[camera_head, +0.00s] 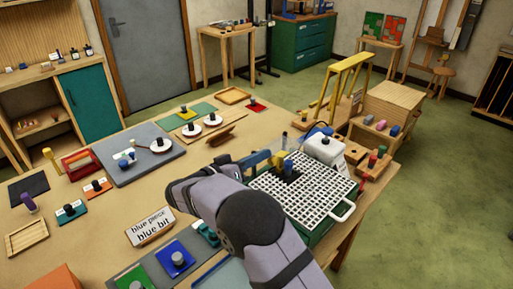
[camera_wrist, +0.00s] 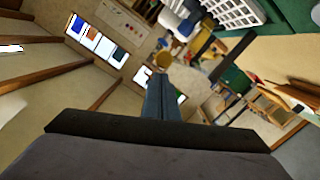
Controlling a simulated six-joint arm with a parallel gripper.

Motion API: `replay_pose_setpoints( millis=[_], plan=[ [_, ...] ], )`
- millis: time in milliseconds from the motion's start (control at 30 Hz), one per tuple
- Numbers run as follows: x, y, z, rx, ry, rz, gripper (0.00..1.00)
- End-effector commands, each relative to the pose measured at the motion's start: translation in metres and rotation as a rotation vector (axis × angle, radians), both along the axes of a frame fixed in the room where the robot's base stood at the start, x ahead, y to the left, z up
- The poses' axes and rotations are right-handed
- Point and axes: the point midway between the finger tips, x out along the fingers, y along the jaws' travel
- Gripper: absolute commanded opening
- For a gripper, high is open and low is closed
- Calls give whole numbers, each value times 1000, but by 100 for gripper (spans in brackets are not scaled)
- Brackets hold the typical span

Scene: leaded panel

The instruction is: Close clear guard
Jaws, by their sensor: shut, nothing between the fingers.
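The grinder is a green box with a white grid top (camera_head: 300,205) at the right end of the table. A white handle (camera_head: 343,212) sticks out at its front right corner. I cannot clearly make out the clear guard or how far it stands open. A dark block with a blue top (camera_head: 288,166) stands on the grid's far part. My gripper (camera_wrist: 160,97) is shut and empty. The grid's edge also shows at the top of the wrist view (camera_wrist: 235,12).
A white container (camera_head: 325,147) stands behind the grid, with a yellow frame (camera_head: 345,82) beyond it. A wooden rack with coloured knobs (camera_head: 378,160) is at the right. A sign (camera_head: 150,226) and coloured pads lie left of my arm. The table's middle is fairly open.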

Motion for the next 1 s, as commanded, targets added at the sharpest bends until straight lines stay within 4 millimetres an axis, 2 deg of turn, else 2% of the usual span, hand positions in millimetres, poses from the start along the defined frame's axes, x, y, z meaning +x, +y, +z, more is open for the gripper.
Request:
replay_pose_setpoints(
  millis=[400,1000],
  plan=[
    [0,-1,-2,1,-1,0,0],
    [-6,-6,-20,107,-105,-1,0]
  ],
)
